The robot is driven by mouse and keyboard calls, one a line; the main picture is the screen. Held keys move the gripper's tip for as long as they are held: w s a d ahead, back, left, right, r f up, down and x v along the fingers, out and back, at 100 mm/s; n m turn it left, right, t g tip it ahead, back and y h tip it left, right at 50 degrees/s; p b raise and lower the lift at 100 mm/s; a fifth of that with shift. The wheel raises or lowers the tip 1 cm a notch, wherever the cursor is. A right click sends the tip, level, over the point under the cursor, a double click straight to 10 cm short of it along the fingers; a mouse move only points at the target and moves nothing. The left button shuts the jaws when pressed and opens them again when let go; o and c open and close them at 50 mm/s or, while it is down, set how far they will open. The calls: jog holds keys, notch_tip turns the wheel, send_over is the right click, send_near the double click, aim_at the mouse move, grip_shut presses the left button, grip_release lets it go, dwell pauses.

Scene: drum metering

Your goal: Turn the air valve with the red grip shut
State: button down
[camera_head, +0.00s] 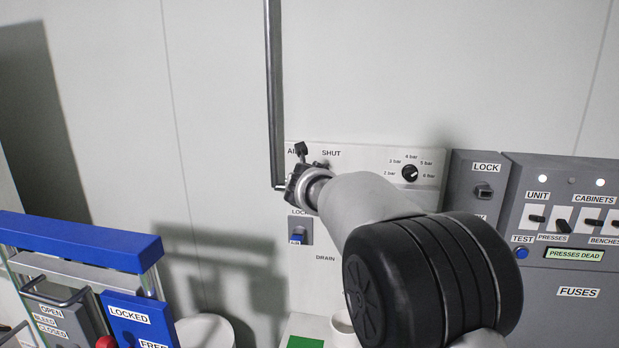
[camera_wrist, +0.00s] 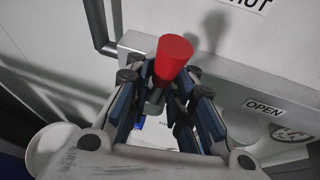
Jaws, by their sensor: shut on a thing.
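The air valve's red grip (camera_wrist: 174,56) shows in the wrist view, at the far end of my gripper (camera_wrist: 167,76). My gripper's two fingers are closed on it from both sides, and the grip's wide end sticks out past them. In the head view my gripper (camera_head: 302,182) is against the white air panel (camera_head: 350,158), below the SHUT label (camera_head: 331,153). There the red grip and valve body are hidden behind my gripper and wrist. In the wrist view an OPEN label (camera_wrist: 264,107) lies to the right. I cannot tell the lever's exact angle.
A grey pipe (camera_head: 274,90) runs up the wall beside the panel. A pressure knob (camera_head: 409,172) is right of my gripper; a lock with a blue part (camera_head: 297,237) is below. Grey control boxes (camera_head: 566,222) stand right. A blue-topped frame (camera_head: 80,242) stands at lower left.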

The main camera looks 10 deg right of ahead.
jog(key=shift+a+r+n+p, duration=0.25)
jog(key=shift+a+n+p, duration=0.15)
jog(key=shift+a+p, duration=0.1)
jog(key=shift+f, duration=0.15)
jog(key=c, duration=1.6)
grip_release()
jog(key=shift+o, duration=1.2)
jog(key=shift+f, duration=0.1)
jog(key=shift+d, duration=0.1)
jog(key=v, duration=1.2)
